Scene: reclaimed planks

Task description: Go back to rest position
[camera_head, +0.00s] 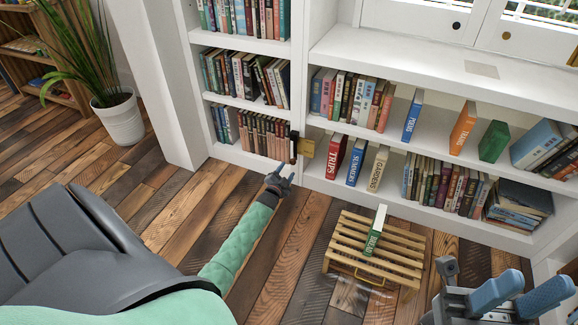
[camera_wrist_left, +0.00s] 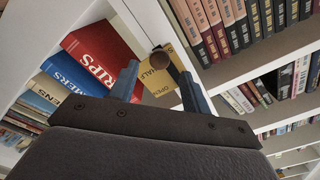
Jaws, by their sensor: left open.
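My left gripper (camera_head: 279,178) is in the middle of the head view, stretched out in front of the white bookshelf. In the left wrist view its two blue fingers (camera_wrist_left: 160,84) stand apart with nothing held between them.
The white bookshelf (camera_head: 330,190) spans the back with many books, including a red TRIPS book (camera_head: 336,155). A slatted wooden stool (camera_head: 345,243) with a green and white book (camera_head: 376,232) stands before it. A potted plant (camera_head: 119,121) is at left. Plank floor is clear between.

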